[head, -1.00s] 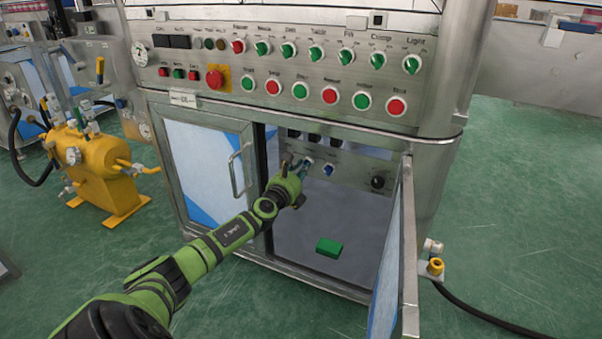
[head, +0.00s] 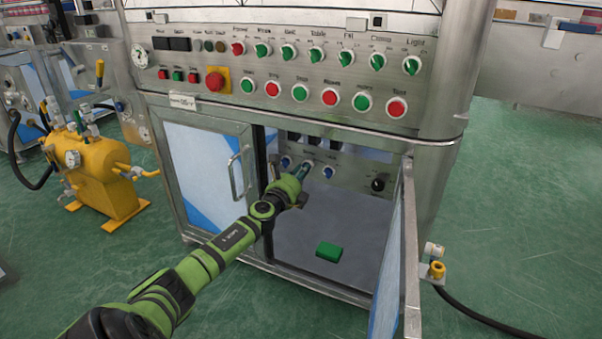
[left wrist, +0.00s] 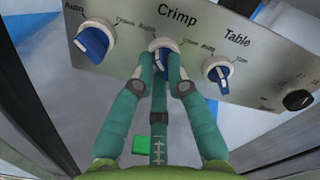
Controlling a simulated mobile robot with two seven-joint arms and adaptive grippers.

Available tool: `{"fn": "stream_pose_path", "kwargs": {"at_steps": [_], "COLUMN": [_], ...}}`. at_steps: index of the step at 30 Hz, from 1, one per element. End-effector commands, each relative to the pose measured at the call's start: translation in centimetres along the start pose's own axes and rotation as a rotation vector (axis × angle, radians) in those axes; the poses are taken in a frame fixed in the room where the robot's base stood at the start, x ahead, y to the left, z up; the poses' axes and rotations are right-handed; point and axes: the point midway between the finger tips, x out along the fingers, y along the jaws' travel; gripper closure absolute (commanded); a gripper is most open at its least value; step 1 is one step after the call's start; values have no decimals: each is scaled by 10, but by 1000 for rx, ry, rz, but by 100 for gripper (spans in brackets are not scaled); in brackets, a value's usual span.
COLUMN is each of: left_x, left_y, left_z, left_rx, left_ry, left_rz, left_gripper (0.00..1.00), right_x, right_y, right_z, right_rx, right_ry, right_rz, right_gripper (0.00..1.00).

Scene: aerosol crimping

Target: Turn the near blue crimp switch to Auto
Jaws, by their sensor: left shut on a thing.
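The blue Crimp switch (left wrist: 161,58) is in the middle of a row of three on the metal panel inside the open cabinet. In the left wrist view it sits between the two teal fingertips, under the word "Crimp". My left gripper (head: 303,169) is shut on it, and its fingers (left wrist: 162,72) hide much of the knob. Its pointing direction is hard to read. In the head view the fingers cover this switch. My right gripper is not in view.
Blue switches flank it: one at left (left wrist: 93,42) and the Table switch (left wrist: 218,74) at right. A black knob (head: 378,183) is farther right. A green block (head: 329,251) lies on the cabinet floor. The open door (head: 394,255) stands at right.

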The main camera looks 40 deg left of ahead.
Motion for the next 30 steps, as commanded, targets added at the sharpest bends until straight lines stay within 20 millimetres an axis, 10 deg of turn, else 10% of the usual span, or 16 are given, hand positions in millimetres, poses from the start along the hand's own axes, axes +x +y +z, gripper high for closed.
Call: {"fn": "stream_pose_path", "kwargs": {"at_steps": [6, 8, 20, 30], "left_x": [0, 0, -2, -44], "left_y": [-1, -1, 0, 1], "left_z": [0, 0, 0, -1], "left_rx": [-7, -6, -1, 1], "left_ry": [-1, -1, 0, 4], "left_rz": [-1, -1, -1, 0], "left_gripper": [100, 60, 60, 60], "right_x": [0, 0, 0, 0], "right_y": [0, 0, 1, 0], "right_z": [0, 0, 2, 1], "right_rx": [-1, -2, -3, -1], "right_ry": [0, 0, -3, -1], "right_rz": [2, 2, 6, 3], "right_gripper": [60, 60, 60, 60]}}
